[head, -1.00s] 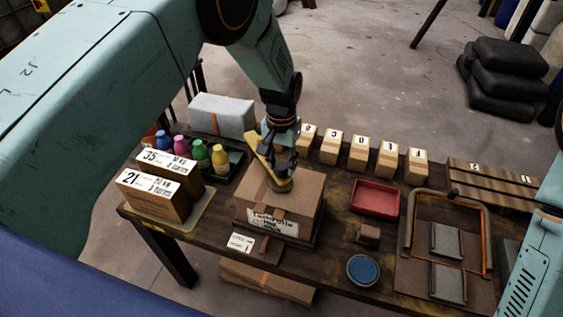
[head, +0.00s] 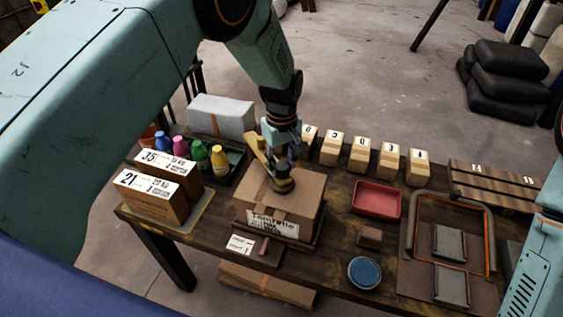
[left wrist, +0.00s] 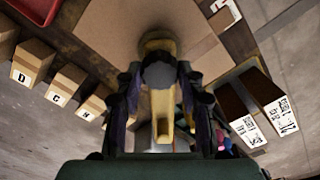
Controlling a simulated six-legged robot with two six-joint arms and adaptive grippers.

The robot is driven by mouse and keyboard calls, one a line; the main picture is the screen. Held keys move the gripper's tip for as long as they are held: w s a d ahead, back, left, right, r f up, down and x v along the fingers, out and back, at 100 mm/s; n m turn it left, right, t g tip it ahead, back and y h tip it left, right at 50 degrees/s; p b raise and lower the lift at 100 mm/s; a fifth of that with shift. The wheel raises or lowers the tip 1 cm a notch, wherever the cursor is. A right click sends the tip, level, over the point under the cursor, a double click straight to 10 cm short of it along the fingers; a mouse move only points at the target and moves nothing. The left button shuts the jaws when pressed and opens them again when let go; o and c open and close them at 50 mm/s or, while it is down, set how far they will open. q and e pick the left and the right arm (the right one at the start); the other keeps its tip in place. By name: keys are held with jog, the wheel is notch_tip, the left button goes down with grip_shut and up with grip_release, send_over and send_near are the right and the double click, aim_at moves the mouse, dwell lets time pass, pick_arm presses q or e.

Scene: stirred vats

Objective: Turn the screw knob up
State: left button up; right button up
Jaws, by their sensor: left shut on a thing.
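My left gripper (head: 281,160) points down over the top of a brown cardboard box (head: 309,190) on the table. It is shut on a yellow tool with a dark round foot (head: 280,186) that appears to rest on the box top. In the left wrist view the fingers (left wrist: 162,100) close around a grey round knob (left wrist: 159,74), with yellow parts (left wrist: 160,118) of the tool around it. The fingers hide part of the knob, and I cannot make out its thread. My right gripper is out of view.
Labelled cartons (head: 152,194) and coloured bottles (head: 220,160) stand left of the box. Several lettered wooden blocks (head: 360,154) line the back. A red tray (head: 377,199), a blue-topped round tin (head: 364,271) and a framed board (head: 450,228) lie to the right.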

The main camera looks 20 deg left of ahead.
aim_at(282, 165)
pick_arm(q)
jog(key=shift+n, duration=1.2)
jog(key=o, duration=1.2)
jog(key=shift+s, duration=0.1)
jog(key=shift+r, duration=0.3)
notch_tip(282, 165, up, 12)
jog(key=shift+f, duration=0.25)
